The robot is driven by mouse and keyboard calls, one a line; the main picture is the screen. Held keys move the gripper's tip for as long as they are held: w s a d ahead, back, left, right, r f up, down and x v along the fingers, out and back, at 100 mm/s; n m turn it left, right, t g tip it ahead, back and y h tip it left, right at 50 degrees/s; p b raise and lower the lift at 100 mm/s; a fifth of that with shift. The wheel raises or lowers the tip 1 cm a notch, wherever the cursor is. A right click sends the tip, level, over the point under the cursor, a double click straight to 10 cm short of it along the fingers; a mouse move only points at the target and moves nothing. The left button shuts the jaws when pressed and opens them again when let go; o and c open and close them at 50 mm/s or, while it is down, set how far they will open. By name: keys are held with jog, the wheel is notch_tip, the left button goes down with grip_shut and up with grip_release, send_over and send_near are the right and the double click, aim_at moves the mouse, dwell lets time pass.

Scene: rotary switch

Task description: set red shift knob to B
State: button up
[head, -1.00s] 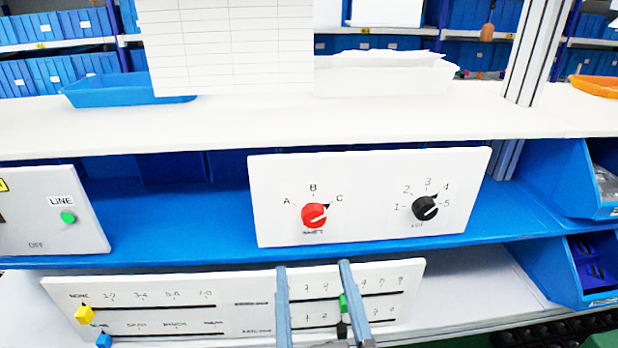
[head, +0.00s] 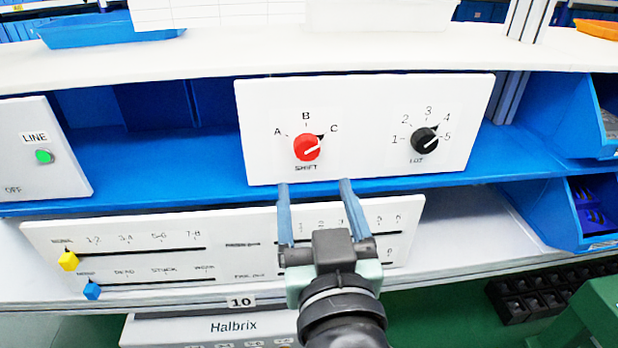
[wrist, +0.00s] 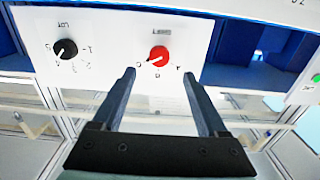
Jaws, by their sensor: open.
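The red SHIFT knob (head: 306,148) is on the left half of a white panel (head: 365,95), with A, B and C around its upper side. Its dark pointer tip is on the C side. My gripper (head: 314,186) is open and empty. Its two fingers reach up to just below the red knob in the head view. The wrist view shows the panel upside down, with the red knob (wrist: 159,57) between and beyond the fingertips (wrist: 158,74). The fingers appear apart from the knob; the exact gap in depth is unclear.
A black LOT knob (head: 425,141) is on the same panel, to the right. A lower slider panel (head: 130,262) lies partly behind my gripper. A grey box with a green LINE button (head: 44,157) is at left. Blue bins (head: 585,215) stand at right.

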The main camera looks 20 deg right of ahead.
aim_at(308, 153)
jog(key=p+x, duration=0.2)
jog(key=x, duration=0.5)
jog(key=shift+p, duration=0.3)
jog(key=shift+w+d, duration=0.2)
jog(key=shift+w, duration=0.3)
grip_shut()
